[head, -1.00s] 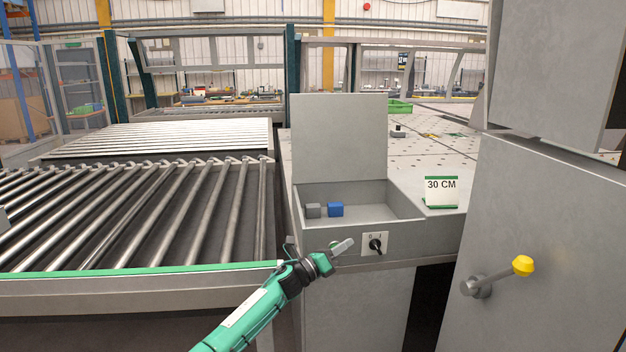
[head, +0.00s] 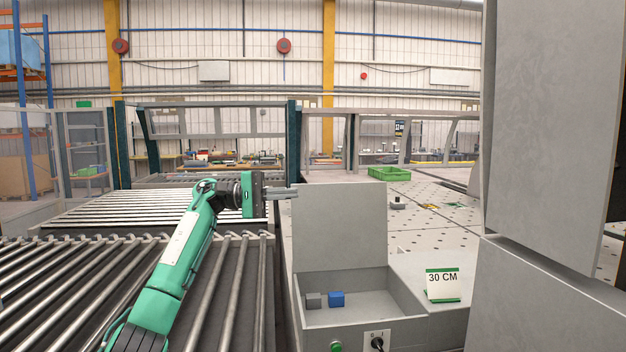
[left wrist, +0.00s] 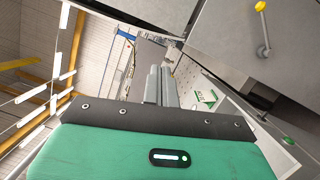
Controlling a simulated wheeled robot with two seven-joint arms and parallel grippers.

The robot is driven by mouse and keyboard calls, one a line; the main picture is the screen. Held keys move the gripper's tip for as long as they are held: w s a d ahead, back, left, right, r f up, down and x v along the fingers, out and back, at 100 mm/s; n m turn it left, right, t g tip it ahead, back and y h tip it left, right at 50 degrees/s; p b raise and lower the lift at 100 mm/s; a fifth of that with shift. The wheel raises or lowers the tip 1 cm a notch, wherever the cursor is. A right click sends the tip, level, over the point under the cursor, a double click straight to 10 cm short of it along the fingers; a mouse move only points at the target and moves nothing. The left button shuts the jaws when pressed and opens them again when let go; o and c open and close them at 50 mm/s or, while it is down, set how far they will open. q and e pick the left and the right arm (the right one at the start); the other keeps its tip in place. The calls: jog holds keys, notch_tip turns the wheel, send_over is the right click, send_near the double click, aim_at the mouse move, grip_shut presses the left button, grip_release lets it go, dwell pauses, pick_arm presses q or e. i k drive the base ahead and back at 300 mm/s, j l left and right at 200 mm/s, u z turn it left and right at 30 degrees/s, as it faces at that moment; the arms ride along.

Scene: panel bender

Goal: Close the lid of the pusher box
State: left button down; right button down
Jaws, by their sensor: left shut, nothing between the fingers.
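The pusher box (head: 408,296) is an open grey box at the front of the machine table. Its flat grey lid (head: 340,228) stands upright at the back of the box, so the box is open. Inside lie a grey block (head: 313,300) and a blue block (head: 336,299). My left gripper (head: 285,192) is shut and empty beside the top left corner of the lid, pointing right. I cannot tell whether its tips touch the lid. Its shut fingers also show in the left wrist view (left wrist: 161,86). My right gripper is not in view.
Roller conveyors (head: 90,285) lie to the left. A "30 CM" sign (head: 442,285) stands right of the box. A large grey cabinet (head: 550,310) blocks the right side. A green tray (head: 389,173) sits on the perforated table behind. A switch (head: 377,342) is on the box front.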

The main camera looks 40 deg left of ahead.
aim_at(344, 226)
jog(key=i+j, duration=0.35)
jog(key=j, duration=0.15)
jog(key=i+j, duration=0.3)
jog(key=j, duration=0.2)
jog(key=i+j, duration=0.35)
jog(key=j, duration=0.15)
jog(key=i+j, duration=0.35)
jog(key=j, duration=0.15)
